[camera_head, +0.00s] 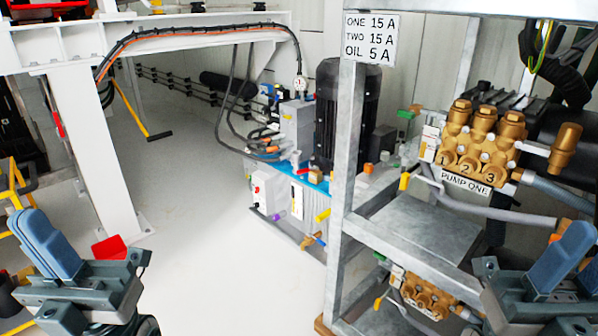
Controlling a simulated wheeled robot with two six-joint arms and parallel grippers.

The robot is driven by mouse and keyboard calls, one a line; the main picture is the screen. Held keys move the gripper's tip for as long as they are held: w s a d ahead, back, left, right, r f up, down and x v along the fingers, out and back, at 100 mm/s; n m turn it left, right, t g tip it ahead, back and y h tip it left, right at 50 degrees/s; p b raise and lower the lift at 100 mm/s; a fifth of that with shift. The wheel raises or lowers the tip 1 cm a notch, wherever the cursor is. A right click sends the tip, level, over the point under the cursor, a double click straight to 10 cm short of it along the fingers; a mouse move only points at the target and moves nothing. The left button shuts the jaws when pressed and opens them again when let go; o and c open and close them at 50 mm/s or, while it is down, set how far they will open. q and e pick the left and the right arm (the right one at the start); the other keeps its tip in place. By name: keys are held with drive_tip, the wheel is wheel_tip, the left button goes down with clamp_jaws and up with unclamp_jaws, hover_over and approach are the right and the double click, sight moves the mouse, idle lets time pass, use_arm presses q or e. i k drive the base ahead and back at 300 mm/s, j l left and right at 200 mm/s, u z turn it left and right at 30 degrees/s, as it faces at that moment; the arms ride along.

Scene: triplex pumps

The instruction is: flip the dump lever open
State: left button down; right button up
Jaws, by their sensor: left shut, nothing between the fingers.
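My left gripper (48,240) is at the lower left, with its blue fingers together and nothing between them. It is far from the pumps. My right gripper (562,255) is at the lower right, in front of the metal rack; its fingers overlap and its opening is not clear. A small yellow lever (405,181) sits left of the brass pump marked PUMP ONE (478,140). Another yellow lever (378,303) is beside a lower brass pump (428,295). I cannot tell which one is the dump lever. Neither gripper touches a lever.
The galvanized rack's upright post (346,150) stands between the floor and the pumps. A hydraulic unit with a black motor (340,110) stands behind it. A white steel frame (88,150) is at the left. The pale floor (210,250) in the middle is clear.

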sight(300, 172)
drive_tip(key=i+j+z, duration=0.3)
drive_tip(key=z, duration=0.15)
drive_tip(key=i+j+z, duration=0.5)
drive_tip(key=j+z, duration=0.35)
